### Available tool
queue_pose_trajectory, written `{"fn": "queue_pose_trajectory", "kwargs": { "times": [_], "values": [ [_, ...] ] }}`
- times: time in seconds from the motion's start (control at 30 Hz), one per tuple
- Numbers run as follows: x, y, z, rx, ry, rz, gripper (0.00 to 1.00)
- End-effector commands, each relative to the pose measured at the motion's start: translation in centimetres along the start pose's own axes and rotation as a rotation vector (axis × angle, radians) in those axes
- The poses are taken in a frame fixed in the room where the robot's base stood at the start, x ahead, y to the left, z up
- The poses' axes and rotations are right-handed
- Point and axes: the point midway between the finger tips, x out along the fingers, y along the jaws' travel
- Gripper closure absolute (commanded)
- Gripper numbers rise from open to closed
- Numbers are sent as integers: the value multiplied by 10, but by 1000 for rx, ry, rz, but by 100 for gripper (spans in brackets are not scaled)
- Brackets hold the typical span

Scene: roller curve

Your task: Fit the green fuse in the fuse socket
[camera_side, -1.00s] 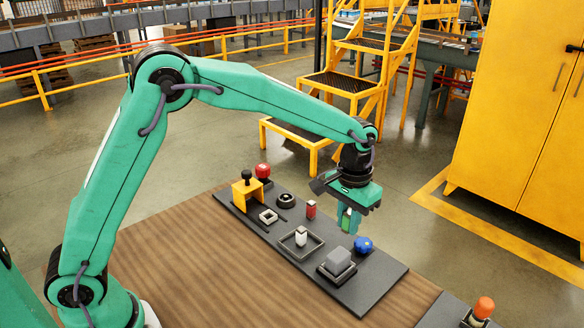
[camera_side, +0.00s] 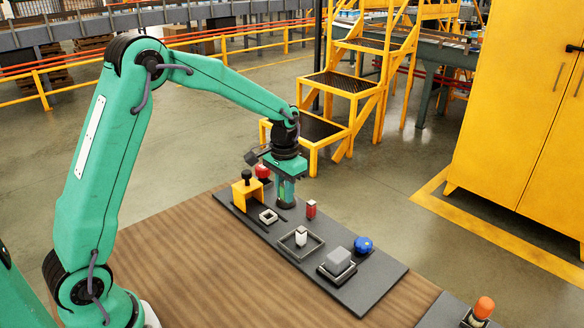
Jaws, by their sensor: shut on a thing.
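My gripper (camera_side: 286,181) points down over the far left part of the dark board. It is shut on the green fuse (camera_side: 287,191), which is upright and mostly hidden by the similarly coloured gripper. The fuse socket, a round black ring (camera_side: 286,203), lies on the board directly below, partly covered by the gripper and fuse. The fuse's lower end meets the ring in the picture; I cannot tell whether it is inside or just above it.
A yellow bracket with a black knob (camera_side: 247,190) and a red button (camera_side: 262,171) stand close left.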

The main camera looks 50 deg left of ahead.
Motion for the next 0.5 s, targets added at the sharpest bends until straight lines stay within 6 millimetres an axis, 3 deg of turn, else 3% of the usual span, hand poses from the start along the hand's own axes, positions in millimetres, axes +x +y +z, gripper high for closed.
{"fn": "queue_pose_trajectory", "kwargs": {
  "times": [0.03,0.2,0.5],
  "values": [
    [1,-14,4,-7,0,0,100],
    [4,-41,13,-7,1,0,100],
    [5,-52,17,-5,2,0,100]
  ]
}}
